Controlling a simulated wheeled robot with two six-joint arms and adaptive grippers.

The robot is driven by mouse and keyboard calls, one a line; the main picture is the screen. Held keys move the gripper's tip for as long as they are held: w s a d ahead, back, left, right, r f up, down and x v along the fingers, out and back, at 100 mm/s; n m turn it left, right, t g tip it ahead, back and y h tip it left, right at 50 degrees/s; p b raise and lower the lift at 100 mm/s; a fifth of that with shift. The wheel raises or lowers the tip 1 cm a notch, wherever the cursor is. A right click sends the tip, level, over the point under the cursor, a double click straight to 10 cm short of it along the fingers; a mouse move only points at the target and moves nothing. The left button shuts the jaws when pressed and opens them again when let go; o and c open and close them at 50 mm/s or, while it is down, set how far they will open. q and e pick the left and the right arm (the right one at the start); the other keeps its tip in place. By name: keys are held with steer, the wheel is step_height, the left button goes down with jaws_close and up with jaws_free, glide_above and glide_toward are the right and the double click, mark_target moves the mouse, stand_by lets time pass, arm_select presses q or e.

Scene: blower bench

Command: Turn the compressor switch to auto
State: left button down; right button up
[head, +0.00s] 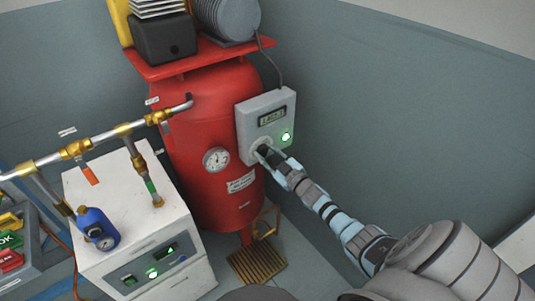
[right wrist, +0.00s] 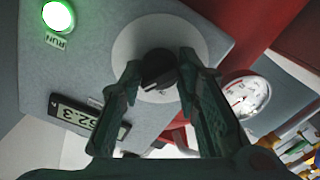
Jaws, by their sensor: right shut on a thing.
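The compressor switch is a black rotary knob (right wrist: 158,68) on a pale round plate (right wrist: 195,42), on the front of a grey control box (head: 247,108). The box is mounted on the red compressor tank (head: 200,125). My right gripper (head: 266,153) reaches the box from the lower right. In the right wrist view its two fingers (right wrist: 158,78) are shut on the knob, one on each side. The fingers hide part of the switch plate, and I cannot read the switch position. My left gripper is not in view.
A green lamp (head: 286,136) marked RUN is lit beside a digital display (head: 272,115) on the box. A pressure gauge (head: 216,159) sits on the tank. A white dryer unit (head: 130,215), brass-fitted pipes (head: 103,136) and a blue filter (head: 97,230) stand left.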

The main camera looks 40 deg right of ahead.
steer(key=o, duration=1.2)
steer(key=shift+c, duration=0.2)
steer(key=shift+s, duration=0.1)
steer(key=s, duration=1.2)
steer(key=shift+a, duration=0.1)
